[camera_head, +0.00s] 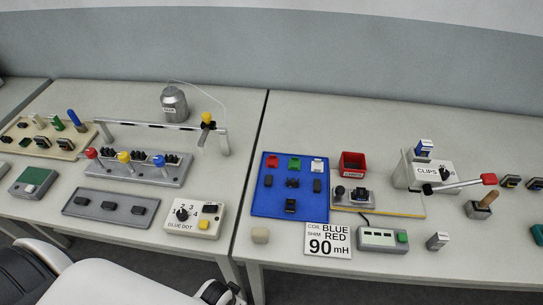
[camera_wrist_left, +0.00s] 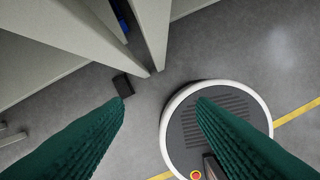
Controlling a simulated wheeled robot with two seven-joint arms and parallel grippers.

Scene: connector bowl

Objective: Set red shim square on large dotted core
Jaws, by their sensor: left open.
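A red shim piece (camera_head: 271,163) lies at the back left of the blue tray (camera_head: 262,205). Several small black core-like pieces, such as one in the middle (camera_head: 292,183) and a larger one at the front (camera_head: 290,205), sit in the same tray. They are too small to tell which carries dots. In the left wrist view my left gripper (camera_wrist_left: 160,100) has its two green ribbed fingers wide apart, with nothing between them, above the floor. In the head view, part of my white arm shows at the lower left, short of the table. My right gripper is not seen.
Green (camera_head: 294,163) and white (camera_head: 317,165) pieces lie beside the red one. A red bin (camera_head: 352,163), a small fixture (camera_head: 360,196) and a clips dispenser (camera_head: 423,172) stand right of the tray. A sign (camera_head: 328,241) reads coil blue, shim red, 90 mH.

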